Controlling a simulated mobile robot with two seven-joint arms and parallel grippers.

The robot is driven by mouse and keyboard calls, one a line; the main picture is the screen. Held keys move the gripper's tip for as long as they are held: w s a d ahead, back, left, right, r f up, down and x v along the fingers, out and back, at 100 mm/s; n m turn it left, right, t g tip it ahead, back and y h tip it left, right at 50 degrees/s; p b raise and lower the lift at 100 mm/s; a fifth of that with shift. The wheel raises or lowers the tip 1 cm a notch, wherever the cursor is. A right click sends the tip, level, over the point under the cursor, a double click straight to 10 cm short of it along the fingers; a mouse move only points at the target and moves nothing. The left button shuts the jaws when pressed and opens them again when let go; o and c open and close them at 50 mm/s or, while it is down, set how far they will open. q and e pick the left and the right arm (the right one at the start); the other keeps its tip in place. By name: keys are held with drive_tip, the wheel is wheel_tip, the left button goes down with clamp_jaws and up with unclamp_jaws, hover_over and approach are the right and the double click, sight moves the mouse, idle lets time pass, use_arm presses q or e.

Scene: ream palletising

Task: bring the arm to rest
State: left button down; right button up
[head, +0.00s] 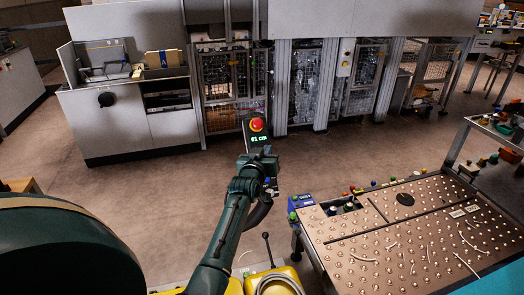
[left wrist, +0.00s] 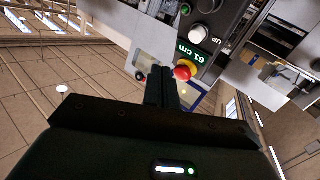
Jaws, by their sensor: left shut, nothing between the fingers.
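My left arm reaches up from the bottom middle of the head view. Its gripper (head: 262,160) is near the picture's centre, just below a control box with a red button (head: 257,125) and a green "61 cm" readout. In the left wrist view the gripper's two dark fingers (left wrist: 162,88) are together with nothing between them. The red button (left wrist: 183,72) shows just beyond their tips; I cannot tell the exact gap. My right gripper is in neither view.
A table with a studded top (head: 400,235) stands at the lower right. A yellow part with a coiled hose (head: 275,282) and a black lever is at the bottom middle. Grey cabinets (head: 125,115) and mesh-fronted machine bays line the back. Open brown floor (head: 340,155) lies between.

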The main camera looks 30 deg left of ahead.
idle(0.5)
use_arm(q)
drive_tip(key=s+d+f+m+g+h, duration=0.1)
drive_tip(key=s+d+f+m+h, duration=0.2)
drive_tip(key=s+d+f, duration=0.45)
drive_tip(key=s+d+f+m+g+h, duration=0.1)
drive_tip(key=s+d+f+m+h, duration=0.15)
drive_tip(key=s+d+f, duration=0.5)
drive_tip(key=s+d+m+g+h, duration=0.1)
drive_tip(key=s+d, duration=0.2)
drive_tip(key=s, duration=0.3)
drive_tip(key=s+d+f+m+g+h, duration=0.1)
drive_tip(key=s+d, duration=0.2)
drive_tip(key=s, duration=0.3)
drive_tip(key=s+d+m+g+h+p, duration=0.1)
drive_tip(key=s+d, duration=0.3)
drive_tip(key=s, duration=0.2)
drive_tip(key=shift+s+f+g, duration=0.25)
drive_tip(key=shift+s+g, duration=0.05)
drive_tip(key=shift+s, duration=0.05)
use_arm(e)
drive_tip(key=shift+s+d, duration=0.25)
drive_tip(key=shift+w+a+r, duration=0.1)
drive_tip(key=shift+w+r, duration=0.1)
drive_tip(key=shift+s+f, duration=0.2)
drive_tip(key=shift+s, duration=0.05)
